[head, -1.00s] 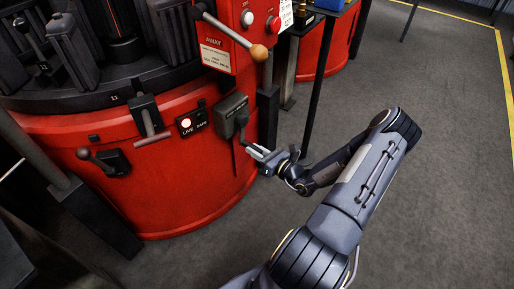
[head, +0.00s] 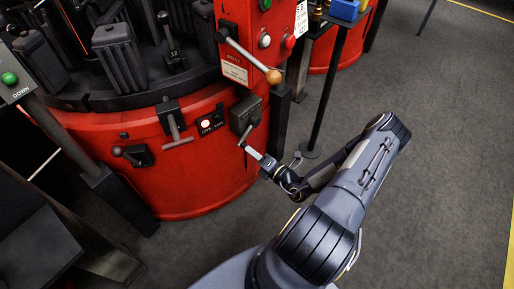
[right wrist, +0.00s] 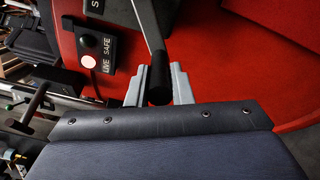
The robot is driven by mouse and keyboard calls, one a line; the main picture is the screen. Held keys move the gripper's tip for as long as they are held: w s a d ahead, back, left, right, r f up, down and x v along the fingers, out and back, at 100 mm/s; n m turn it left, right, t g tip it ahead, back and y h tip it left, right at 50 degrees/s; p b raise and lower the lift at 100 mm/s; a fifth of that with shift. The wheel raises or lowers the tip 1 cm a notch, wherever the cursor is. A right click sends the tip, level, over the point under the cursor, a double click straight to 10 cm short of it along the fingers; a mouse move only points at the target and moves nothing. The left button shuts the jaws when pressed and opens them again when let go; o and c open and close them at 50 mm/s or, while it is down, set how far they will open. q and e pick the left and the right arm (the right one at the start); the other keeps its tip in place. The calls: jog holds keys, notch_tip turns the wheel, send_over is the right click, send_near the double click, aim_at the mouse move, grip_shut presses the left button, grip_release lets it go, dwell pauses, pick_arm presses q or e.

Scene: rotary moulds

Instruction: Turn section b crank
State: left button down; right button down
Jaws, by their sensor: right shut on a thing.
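The crank is a dark box (head: 246,113) on the side of the red round machine, with a thin metal arm (head: 246,131) hanging from it. In the right wrist view the crank's arm (right wrist: 149,25) ends in a black handle (right wrist: 159,78). My right gripper (head: 249,150) is at the crank's lower end in the head view. In the right wrist view its two grey fingers (right wrist: 158,88) are on either side of the black handle, shut on it. My left gripper is not in view.
A lever with an orange knob (head: 273,76) juts out above the crank. A LIVE/SAFE switch plate (head: 210,123) and a T-handle lever (head: 175,130) are left of it. A dark post (head: 280,116) stands close on the right. The floor (head: 430,150) at right is open.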

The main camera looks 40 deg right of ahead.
jog(key=r+m+p, duration=0.2)
jog(key=r+m, duration=0.1)
jog(key=r+m+p, duration=0.3)
jog(key=m, duration=0.1)
jog(key=a+r+m+p, duration=0.1)
jog(key=r+m+p, duration=0.2)
jog(key=m, duration=0.1)
jog(key=shift+s, duration=0.1)
jog(key=shift+d+r+p, duration=0.35)
jog(key=shift+r+p, duration=0.1)
jog(key=shift+p, duration=0.15)
jog(key=shift+d, duration=0.1)
jog(key=c, duration=1.3)
grip_release()
jog(key=s+d, duration=0.1)
jog(key=s, duration=0.6)
jog(key=shift+s, duration=0.3)
